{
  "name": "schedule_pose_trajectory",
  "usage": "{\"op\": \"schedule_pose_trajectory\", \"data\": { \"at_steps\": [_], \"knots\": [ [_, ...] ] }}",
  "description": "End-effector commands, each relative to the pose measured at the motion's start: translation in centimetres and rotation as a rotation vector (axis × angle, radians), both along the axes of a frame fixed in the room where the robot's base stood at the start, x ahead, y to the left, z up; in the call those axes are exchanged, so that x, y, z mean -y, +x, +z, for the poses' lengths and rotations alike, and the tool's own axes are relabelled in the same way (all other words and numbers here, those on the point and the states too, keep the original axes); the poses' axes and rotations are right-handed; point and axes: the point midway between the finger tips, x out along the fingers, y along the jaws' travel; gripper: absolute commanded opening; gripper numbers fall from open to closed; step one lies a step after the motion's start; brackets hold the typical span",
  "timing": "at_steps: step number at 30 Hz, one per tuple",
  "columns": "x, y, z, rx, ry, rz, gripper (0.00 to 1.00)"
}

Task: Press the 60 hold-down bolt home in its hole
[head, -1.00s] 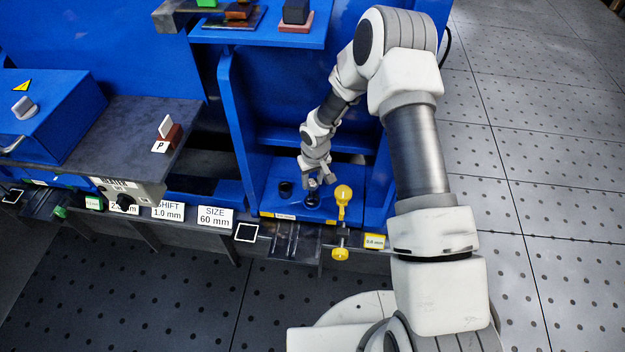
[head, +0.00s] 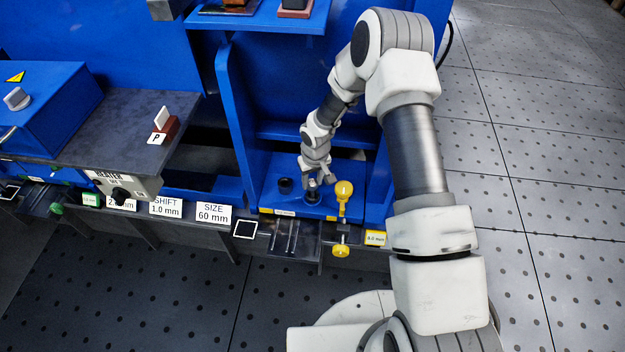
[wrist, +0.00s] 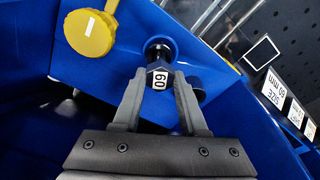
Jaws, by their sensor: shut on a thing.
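The 60 hold-down bolt (wrist: 158,78) shows its white "60" label in the wrist view. My gripper (wrist: 160,86) is shut on it, one finger on each side. In the head view my gripper (head: 314,183) is low over the blue base plate (head: 300,208). The bolt (head: 312,192) is under the fingers, at a dark round collar (head: 312,200). The collar (wrist: 160,48) shows just beyond the bolt head in the wrist view. How deep the bolt sits in its hole is hidden.
A second dark round socket (head: 285,186) is left of the bolt. A yellow knobbed handle (head: 343,190) stands close on the right, with another yellow knob (head: 341,250) below. A blue upright wall (head: 238,140) rises on the left. A "SIZE 60 mm" sign (head: 213,214) is on the front edge.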

Motion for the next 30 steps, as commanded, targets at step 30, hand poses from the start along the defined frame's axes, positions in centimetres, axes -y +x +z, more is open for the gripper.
{"op": "schedule_pose_trajectory", "data": {
  "at_steps": [30],
  "knots": [
    [0.0, 0.0, -2.6, 0.001, 0.000, -0.001, 0.00]
  ]
}}
